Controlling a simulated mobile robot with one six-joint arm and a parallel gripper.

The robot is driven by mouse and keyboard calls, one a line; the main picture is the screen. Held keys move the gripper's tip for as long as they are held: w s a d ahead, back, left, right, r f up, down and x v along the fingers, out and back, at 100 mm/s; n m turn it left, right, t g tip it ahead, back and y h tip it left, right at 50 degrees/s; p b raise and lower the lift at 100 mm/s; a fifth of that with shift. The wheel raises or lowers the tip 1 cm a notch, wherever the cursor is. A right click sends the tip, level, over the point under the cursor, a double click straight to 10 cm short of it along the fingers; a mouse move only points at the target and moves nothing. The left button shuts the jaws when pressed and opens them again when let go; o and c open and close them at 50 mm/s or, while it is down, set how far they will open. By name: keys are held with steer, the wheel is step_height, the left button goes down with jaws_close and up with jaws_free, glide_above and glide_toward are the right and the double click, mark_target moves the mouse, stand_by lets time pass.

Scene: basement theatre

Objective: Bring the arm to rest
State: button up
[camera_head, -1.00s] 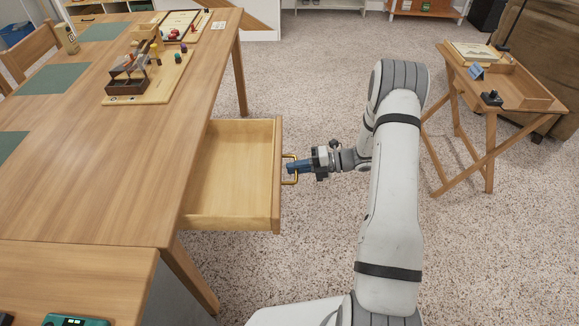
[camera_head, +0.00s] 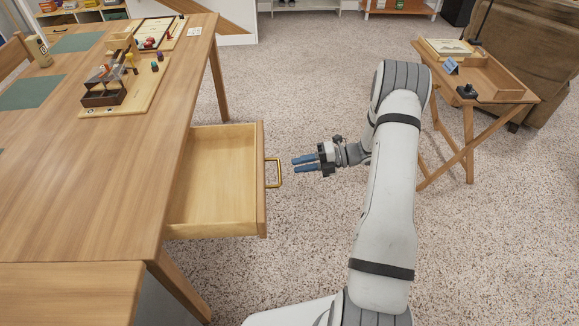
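My gripper (camera_head: 297,165) has blue fingers that stand apart with nothing between them. It points left, a short way to the right of the brass handle (camera_head: 274,172) and does not touch it. The handle is on the front of a wooden drawer (camera_head: 215,180), which is pulled well out of the table's right side. The drawer looks empty. My arm is bent, with its elbow raised and its forearm reaching down to the left.
The long wooden table (camera_head: 95,190) fills the left, with a board of game pieces (camera_head: 135,95) on it. A small folding table (camera_head: 510,92) with a tray and small items stands at the right.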

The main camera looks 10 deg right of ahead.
steer(key=shift+d, duration=0.35)
steer(key=shift+r, duration=0.1)
steer(key=s+a+r+n+g+h+p, duration=0.2)
steer(key=s+a+r+n+h+p, duration=0.3)
steer(key=r+n, duration=0.55)
steer(key=s+a+r+n+g+h, duration=0.2)
steer(key=s+r+n+g+h, duration=0.1)
steer(key=s+r+n, duration=0.7)
steer(key=s+d+r+n+t+h+p, duration=0.2)
steer(key=s+r+n+t+h+p, duration=0.3)
steer(key=s+r+n, duration=0.6)
step_height(320, 180, up, 2)
steer(key=n+h, duration=0.2)
steer(key=n, duration=0.4)
steer(key=shift+s+d+r, duration=0.15)
steer(key=shift+s+d, duration=0.15)
steer(key=shift+d, duration=0.05)
